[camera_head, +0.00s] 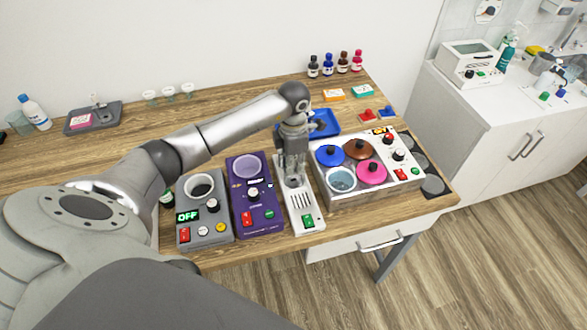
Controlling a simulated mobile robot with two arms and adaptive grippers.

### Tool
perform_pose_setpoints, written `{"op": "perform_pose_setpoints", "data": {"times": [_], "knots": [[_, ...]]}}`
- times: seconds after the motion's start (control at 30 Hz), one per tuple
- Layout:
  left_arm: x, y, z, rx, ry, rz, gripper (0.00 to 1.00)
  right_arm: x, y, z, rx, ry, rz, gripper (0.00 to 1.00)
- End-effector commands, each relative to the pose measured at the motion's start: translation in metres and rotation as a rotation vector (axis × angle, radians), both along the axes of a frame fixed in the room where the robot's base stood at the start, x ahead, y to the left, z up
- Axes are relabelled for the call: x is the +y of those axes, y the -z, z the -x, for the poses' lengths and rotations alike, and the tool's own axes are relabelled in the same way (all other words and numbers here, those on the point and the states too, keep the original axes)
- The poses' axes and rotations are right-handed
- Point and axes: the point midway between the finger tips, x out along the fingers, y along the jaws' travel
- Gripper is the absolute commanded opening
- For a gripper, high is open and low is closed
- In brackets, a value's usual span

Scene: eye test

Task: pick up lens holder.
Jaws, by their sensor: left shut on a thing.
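My right gripper is out of view.
A purple device (267,215) and a grey device (214,232) reading OFF stand left of the white one. A white unit (385,185) with coloured lids stands close on the right. Small bottles (343,62) and a blue tray (327,124) are behind.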

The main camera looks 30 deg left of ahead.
Motion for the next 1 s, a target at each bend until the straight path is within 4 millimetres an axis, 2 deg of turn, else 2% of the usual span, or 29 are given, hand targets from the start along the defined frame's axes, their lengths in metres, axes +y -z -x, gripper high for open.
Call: {"op": "perform_pose_setpoints", "data": {"times": [0.1,0.37,0.57,0.7,0.87,1.0], "knots": [[0.000,0.000,0.000,-0.001,0.000,0.000,0.00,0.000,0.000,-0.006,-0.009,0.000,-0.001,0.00],[0.000,-0.001,-0.001,-0.001,0.000,0.000,0.00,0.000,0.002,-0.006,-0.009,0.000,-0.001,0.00],[0.000,-0.011,-0.001,-0.005,0.000,-0.001,0.00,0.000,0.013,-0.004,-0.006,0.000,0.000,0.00],[0.001,-0.028,-0.002,-0.008,0.001,-0.001,0.00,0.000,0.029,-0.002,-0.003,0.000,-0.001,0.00],[-0.016,-0.056,0.017,-0.009,0.006,0.001,0.00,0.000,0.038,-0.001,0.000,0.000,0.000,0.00],[-0.032,-0.087,0.037,-0.010,0.006,-0.001,0.00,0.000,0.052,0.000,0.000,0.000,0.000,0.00]]}}
